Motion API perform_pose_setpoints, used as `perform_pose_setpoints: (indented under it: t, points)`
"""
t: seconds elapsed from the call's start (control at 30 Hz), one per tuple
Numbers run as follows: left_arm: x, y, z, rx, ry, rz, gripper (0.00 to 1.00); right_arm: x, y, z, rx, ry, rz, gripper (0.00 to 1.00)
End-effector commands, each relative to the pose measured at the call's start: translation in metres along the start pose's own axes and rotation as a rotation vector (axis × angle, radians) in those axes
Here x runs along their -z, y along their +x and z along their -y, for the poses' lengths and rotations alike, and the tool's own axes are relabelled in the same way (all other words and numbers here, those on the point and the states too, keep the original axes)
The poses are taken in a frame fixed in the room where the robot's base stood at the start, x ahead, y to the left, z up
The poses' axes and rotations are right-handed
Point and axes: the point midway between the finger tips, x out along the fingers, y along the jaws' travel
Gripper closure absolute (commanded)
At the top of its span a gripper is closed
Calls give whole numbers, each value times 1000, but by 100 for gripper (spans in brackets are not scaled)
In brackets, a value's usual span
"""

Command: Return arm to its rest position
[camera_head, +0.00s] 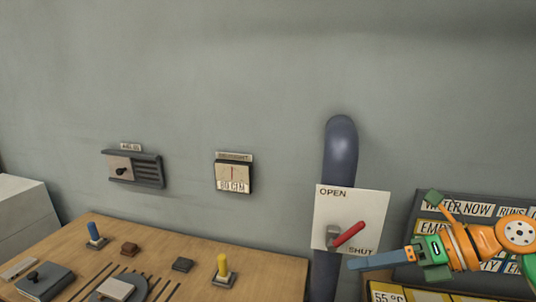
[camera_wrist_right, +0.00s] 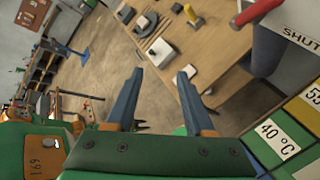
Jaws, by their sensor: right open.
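My right arm (camera_head: 462,246) comes in from the right edge in the head view, orange and green. My right gripper (camera_head: 352,263) points left, just below the valve plate (camera_head: 328,215) in the picture. One blue-grey finger shows there; the other is hidden. In the right wrist view both fingers of the right gripper (camera_wrist_right: 159,75) stand apart with nothing between them, above a view of the floor and table edge. The red lever (camera_head: 349,234) on the plate slants up to the right; the gripper is apart from it. My left gripper is not in view.
A wooden table (camera_head: 262,268) at lower left bears a blue peg (camera_head: 94,232), a yellow peg (camera_head: 222,265) and small blocks. A dark sign board (camera_head: 425,213) stands behind my arm. A thick grey pipe (camera_head: 340,150) rises behind the plate. Open floor (camera_wrist_right: 110,75) lies left of the table in the wrist view.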

Motion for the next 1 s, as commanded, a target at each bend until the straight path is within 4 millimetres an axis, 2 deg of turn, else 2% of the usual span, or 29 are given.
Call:
perform_pose_setpoints:
  t: [0.2,0.3,0.4,0.47,0.53,0.57,0.6,0.63,0.67,0.7,0.73,0.8,0.87,0.9,1.0]
  points:
    - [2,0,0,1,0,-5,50,-19,46,-48,-278,75,186,47]
    - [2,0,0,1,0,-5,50,-32,60,-73,-449,191,329,47]
    - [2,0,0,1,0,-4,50,-49,61,-85,-621,398,512,47]
    - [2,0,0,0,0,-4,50,-57,57,-78,-715,594,652,47]
    - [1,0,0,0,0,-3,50,-57,52,-46,-784,919,847,47]
    - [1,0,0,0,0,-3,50,-50,51,-23,-786,1092,934,47]
    - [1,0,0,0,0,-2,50,-30,53,13,-754,1340,1050,47]
    - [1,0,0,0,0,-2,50,-9,56,38,-708,1511,1121,47]
    - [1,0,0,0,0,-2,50,13,60,58,-654,1660,1176,47]
    - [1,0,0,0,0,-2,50,43,66,79,-572,1830,1231,47]
    - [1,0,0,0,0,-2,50,66,71,91,-508,1942,1261,47]
    - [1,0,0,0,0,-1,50,116,80,107,-358,2159,1307,47]
    - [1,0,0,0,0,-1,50,155,85,114,-232,2305,1329,47]
    - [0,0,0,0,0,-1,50,179,89,114,-150,2390,1334,47]
    - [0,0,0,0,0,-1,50,234,94,110,53,2569,1332,47]
